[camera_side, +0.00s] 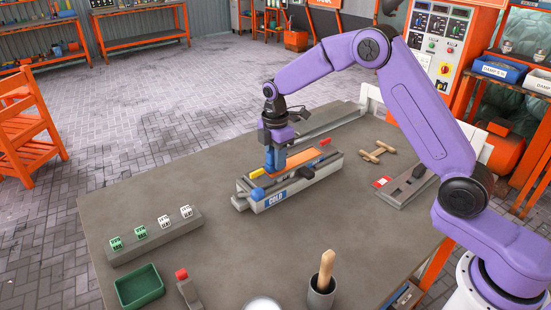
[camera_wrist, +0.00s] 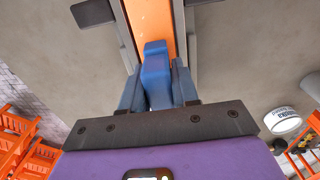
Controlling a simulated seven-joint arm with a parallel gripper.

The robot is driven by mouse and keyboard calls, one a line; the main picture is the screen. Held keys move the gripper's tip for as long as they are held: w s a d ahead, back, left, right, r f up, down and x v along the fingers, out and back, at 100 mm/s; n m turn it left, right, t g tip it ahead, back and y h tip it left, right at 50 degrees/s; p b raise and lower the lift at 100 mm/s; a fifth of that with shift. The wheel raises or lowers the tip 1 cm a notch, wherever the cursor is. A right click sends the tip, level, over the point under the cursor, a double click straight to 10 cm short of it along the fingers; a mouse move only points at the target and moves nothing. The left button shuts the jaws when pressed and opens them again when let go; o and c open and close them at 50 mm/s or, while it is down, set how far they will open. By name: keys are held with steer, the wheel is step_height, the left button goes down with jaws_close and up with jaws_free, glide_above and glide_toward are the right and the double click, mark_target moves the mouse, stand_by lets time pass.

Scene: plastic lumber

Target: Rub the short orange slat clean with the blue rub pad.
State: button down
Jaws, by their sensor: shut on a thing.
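The short orange slat (camera_side: 302,159) lies lengthwise in a grey fixture marked COLD (camera_side: 300,185) near the middle of the table. It also shows in the wrist view (camera_wrist: 151,18), running away from my gripper. My gripper (camera_side: 275,160) is above the slat's near-left end, pointing down. In the wrist view its blue fingers (camera_wrist: 158,90) are shut on the blue rub pad (camera_wrist: 156,62). The pad is over the slat; I cannot tell whether it touches. The pad's underside is hidden. Any dirt on the slat is too small to tell.
A grey block with green and white pieces (camera_side: 158,232) stands at left. A green bin (camera_side: 139,286) and a cup with a wooden handle (camera_side: 321,291) are at the front. Wooden pegs (camera_side: 377,151) and a grey device (camera_side: 405,186) lie at right. The table's left middle is clear.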

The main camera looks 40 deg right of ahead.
steer(key=shift+r, duration=0.45)
steer(key=shift+r, duration=3.5)
